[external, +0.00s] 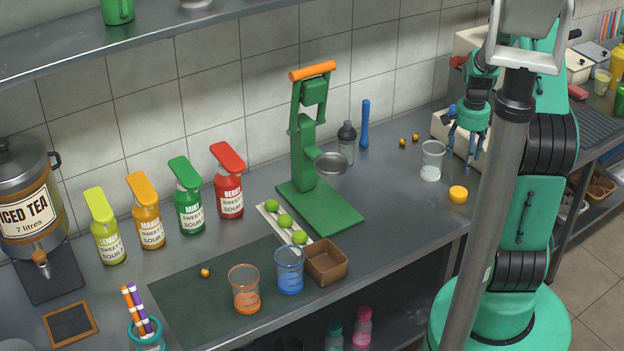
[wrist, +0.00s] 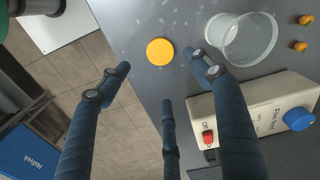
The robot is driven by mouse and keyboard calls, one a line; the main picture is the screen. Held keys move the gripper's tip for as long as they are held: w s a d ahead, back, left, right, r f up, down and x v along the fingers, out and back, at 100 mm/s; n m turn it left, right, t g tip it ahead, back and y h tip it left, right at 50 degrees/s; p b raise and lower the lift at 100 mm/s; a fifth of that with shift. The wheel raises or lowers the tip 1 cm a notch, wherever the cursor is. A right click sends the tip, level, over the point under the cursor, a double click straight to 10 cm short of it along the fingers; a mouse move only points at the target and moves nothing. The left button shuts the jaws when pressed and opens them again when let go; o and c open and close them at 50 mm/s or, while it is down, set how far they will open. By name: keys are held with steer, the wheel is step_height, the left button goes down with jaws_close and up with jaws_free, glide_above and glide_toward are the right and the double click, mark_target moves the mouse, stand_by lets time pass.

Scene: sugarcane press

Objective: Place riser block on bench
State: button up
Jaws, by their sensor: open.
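The bench (external: 395,185) is a grey metal counter along the tiled wall. I cannot pick out a riser block for certain in either view. A low yellow round piece (external: 458,194) lies on the bench's right part; it also shows in the wrist view (wrist: 160,51). My gripper (external: 466,140) hangs over the right end of the bench with its blue fingers spread and nothing between them. In the wrist view my gripper (wrist: 162,75) frames the bench edge, with the yellow piece just beyond the fingertips.
A clear cup (external: 432,160) stands close to my gripper. A white machine (wrist: 245,118) with a red switch and blue knob is beside it. A green press (external: 310,150), bottles and cups crowd the bench farther left. Bare bench lies between press and yellow piece.

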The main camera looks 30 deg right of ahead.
steer(key=shift+r, duration=0.1)
steer(key=s+a+r+n+t, duration=0.2)
steer(key=a+r+n, duration=0.4)
steer(key=a+r, duration=1.45)
steer(key=s+a+r+n+t, duration=0.1)
steer(key=s+a+r+n, duration=0.2)
steer(key=s+a+r, duration=0.2)
steer(key=s+a+r+n+t, duration=0.2)
steer(key=s+a+r+n, duration=0.2)
steer(key=s+a, duration=0.6)
step_height(320, 180, up, 2)
steer(key=shift+s+r+t, duration=0.1)
steer(key=shift+s+t, duration=0.2)
steer(key=shift+s, duration=0.3)
